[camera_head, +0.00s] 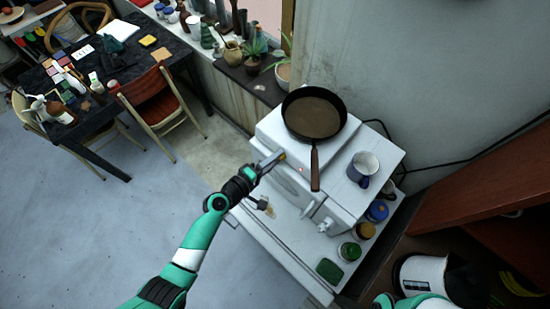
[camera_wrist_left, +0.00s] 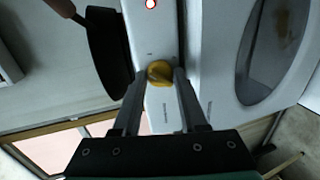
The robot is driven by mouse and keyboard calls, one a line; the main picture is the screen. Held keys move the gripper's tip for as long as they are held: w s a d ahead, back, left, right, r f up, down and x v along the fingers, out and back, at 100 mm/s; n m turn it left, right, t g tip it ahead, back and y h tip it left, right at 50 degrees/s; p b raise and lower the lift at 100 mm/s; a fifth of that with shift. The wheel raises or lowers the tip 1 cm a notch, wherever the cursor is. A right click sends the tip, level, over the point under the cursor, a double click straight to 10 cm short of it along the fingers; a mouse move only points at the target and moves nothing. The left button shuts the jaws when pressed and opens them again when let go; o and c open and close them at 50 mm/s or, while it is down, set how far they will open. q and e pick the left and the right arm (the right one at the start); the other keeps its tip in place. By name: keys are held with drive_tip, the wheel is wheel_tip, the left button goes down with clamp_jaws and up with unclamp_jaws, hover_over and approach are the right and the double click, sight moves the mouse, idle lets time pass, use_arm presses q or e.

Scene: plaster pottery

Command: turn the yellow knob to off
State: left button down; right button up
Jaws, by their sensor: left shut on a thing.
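The yellow knob (camera_wrist_left: 160,72) is on the narrow front panel of a white oven (camera_head: 327,207). In the wrist view it sits between the two fingertips of my left gripper (camera_wrist_left: 158,80), which is shut on it. In the head view my left gripper (camera_head: 272,160) reaches the upper left end of the oven's front, and only a small bit of the knob (camera_head: 282,156) shows. A red light (camera_wrist_left: 151,4) glows on the same panel; it also shows in the head view (camera_head: 301,169). The knob's exact setting cannot be read. My right gripper is not in view.
A dark frying pan (camera_head: 313,112) rests on top, its handle pointing toward the oven front. A white and blue mug (camera_head: 363,167) stands beside it. Several jars (camera_head: 349,251) stand at the right end. A bucket (camera_head: 420,272) is at the lower right. Open floor lies left.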

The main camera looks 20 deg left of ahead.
use_arm(q)
drive_tip(key=n, duration=0.6)
drive_tip(key=shift+r+n+h, duration=0.1)
drive_tip(key=shift+n+h, duration=0.2)
drive_tip(key=shift+h, duration=0.1)
idle(0.4)
drive_tip(key=shift+c, duration=2.3)
unclamp_jaws()
drive_tip(key=shift+a, duration=0.1)
drive_tip(key=p+v, duration=0.1)
drive_tip(key=v, duration=1)
drive_tip(key=shift+s, duration=0.25)
